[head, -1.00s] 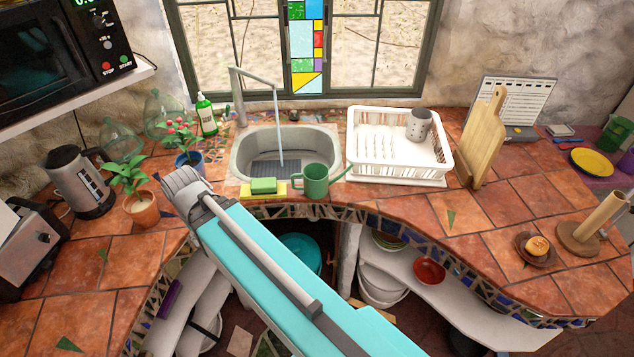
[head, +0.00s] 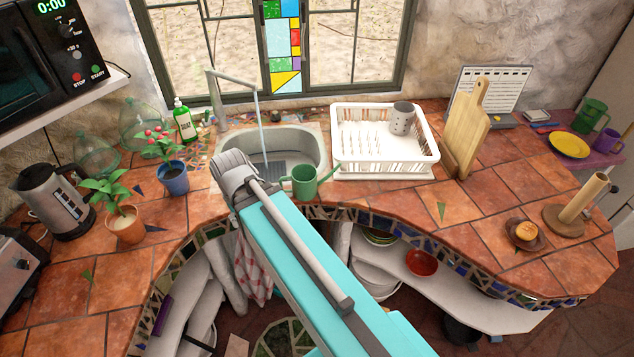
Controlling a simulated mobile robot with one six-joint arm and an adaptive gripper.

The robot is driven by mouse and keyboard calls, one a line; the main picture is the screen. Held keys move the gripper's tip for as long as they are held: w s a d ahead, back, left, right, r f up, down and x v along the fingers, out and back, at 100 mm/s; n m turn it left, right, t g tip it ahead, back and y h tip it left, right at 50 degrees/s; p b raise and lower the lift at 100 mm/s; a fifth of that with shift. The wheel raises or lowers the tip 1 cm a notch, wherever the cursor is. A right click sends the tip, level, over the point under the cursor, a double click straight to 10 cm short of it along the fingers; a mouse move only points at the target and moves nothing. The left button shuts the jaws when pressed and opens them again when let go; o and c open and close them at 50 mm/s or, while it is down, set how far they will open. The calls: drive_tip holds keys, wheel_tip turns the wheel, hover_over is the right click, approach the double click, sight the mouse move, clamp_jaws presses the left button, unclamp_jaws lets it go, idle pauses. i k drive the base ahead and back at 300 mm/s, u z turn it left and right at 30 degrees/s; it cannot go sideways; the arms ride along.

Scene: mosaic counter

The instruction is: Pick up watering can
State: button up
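The green watering can (head: 303,183) stands upright on the counter at the front right edge of the sink (head: 306,149), in front of the dish rack. Its spout points right, toward the rack. The grey end joint of my turquoise arm is just left of the can, over the counter edge, with a small gap between them in the picture. My gripper's fingers do not show. I see nothing held.
A white dish rack (head: 428,165) with a grey cup (head: 402,118) stands right of the sink. A faucet (head: 215,95) rises behind the sink. Potted plants (head: 173,180) and a kettle (head: 52,202) stand left. A cutting board (head: 467,130) stands right of the rack.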

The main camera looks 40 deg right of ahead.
sight(303, 177)
drive_tip(key=z, duration=2.5)
drive_tip(key=k, duration=0.65)
drive_tip(key=u, duration=0.55)
